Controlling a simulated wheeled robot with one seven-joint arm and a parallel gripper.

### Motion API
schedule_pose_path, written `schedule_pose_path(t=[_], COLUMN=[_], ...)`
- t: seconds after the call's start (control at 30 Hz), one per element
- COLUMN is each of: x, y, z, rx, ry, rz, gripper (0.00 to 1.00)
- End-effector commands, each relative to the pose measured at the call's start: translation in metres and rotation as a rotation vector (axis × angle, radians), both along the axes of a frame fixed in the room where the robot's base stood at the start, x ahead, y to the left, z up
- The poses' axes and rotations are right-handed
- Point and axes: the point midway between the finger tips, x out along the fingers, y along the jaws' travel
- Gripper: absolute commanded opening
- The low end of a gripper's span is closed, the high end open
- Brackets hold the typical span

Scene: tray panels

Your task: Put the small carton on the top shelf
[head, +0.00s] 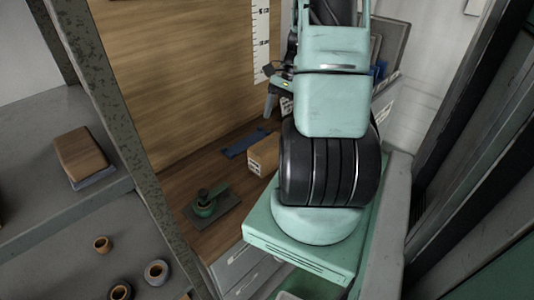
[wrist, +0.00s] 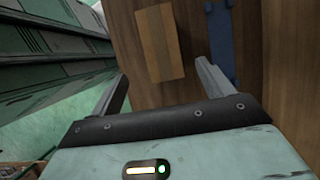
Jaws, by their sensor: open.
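The small carton (head: 264,153), a plain brown box, sits on the wooden worktop in the head view, partly hidden behind my arm. In the wrist view the carton (wrist: 158,45) lies ahead of my gripper (wrist: 162,72), roughly between the lines of the two fingers and just beyond their tips. The fingers are spread apart with nothing between them.
A brown block (head: 80,155) lies on the upper board. Several small rings or cups, one brown (head: 103,244), stand on the lower board. A dark green round object (head: 205,205) on a dark plate and a blue bracket (head: 245,143) lie near the carton. A grey post (head: 120,110) edges the shelf.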

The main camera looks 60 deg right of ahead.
Motion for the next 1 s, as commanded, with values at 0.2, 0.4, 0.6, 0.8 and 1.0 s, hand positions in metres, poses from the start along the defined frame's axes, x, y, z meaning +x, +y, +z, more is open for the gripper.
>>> schedule_pose_path(t=[0.2, 0.4, 0.6, 0.8, 1.0], x=[0.005, 0.008, 0.01, 0.015, 0.017], y=[0.018, 0.025, 0.029, 0.036, 0.042], z=[-0.04, -0.062, -0.071, -0.093, -0.112], rx=[0.006, 0.001, 0.002, 0.004, 0.001], ry=[0.002, 0.0, 0.0, 0.001, 0.0], rz=[0.002, 0.004, 0.004, 0.003, 0.002], gripper=[0.8, 0.8, 0.8, 0.8, 0.8])
